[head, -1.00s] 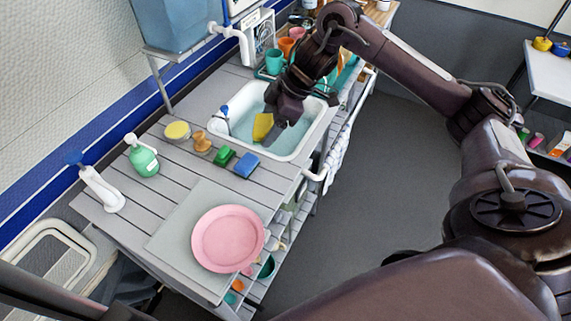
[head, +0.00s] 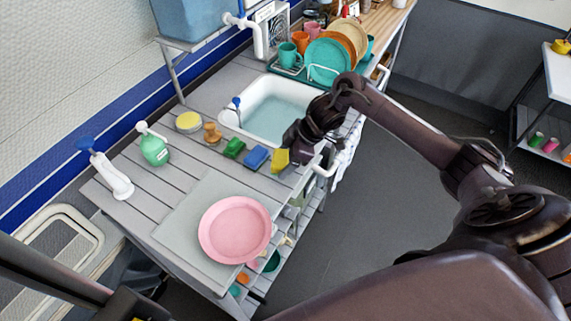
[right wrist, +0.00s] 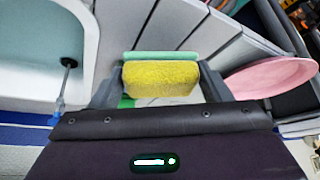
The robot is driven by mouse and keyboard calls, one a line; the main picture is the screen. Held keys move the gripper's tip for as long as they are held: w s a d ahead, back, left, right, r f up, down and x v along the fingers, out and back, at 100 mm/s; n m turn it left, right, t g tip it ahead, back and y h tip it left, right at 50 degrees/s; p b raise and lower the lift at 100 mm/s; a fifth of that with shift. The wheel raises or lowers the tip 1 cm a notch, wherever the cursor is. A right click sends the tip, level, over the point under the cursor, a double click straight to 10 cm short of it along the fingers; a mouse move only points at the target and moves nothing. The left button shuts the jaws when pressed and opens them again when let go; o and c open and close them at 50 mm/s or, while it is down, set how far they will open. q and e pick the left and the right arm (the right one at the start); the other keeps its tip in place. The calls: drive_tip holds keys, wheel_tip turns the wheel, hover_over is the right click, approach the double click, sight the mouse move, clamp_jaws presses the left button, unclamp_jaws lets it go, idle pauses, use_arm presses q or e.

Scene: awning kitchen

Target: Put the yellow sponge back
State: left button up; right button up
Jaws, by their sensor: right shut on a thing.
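The yellow sponge (head: 280,160) is held in my right gripper (head: 287,152), to the right of the blue sponge (head: 256,158) near the counter's front edge. In the right wrist view the yellow sponge (right wrist: 160,80) sits between the two fingers of my right gripper (right wrist: 160,84), with a pale green strip along its far side. I cannot tell whether it touches the counter. The green sponge (head: 234,147) lies left of the blue one. My left gripper is not seen.
The sink (head: 265,108) with water is behind the sponges. A wooden brush (head: 211,133) and a round yellow-topped dish (head: 188,122) stand left of the green sponge. A pink plate (head: 235,229) lies on a grey mat in front. A green bottle (head: 154,149) stands left.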

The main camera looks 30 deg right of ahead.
wheel_tip(320, 180, down, 3)
drive_tip(key=shift+r, duration=0.1)
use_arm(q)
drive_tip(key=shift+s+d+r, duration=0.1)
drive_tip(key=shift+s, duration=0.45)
use_arm(e)
drive_tip(key=shift+f, duration=0.25)
drive_tip(key=shift+f, duration=0.15)
drive_tip(key=o, duration=0.9)
drive_tip(key=shift+r, duration=0.3)
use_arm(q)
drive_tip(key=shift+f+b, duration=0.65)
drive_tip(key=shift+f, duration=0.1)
use_arm(e)
drive_tip(key=v, duration=1.1)
drive_tip(key=shift+s+d+r, duration=0.15)
drive_tip(key=shift+d+r, duration=0.05)
drive_tip(key=shift+r, duration=0.15)
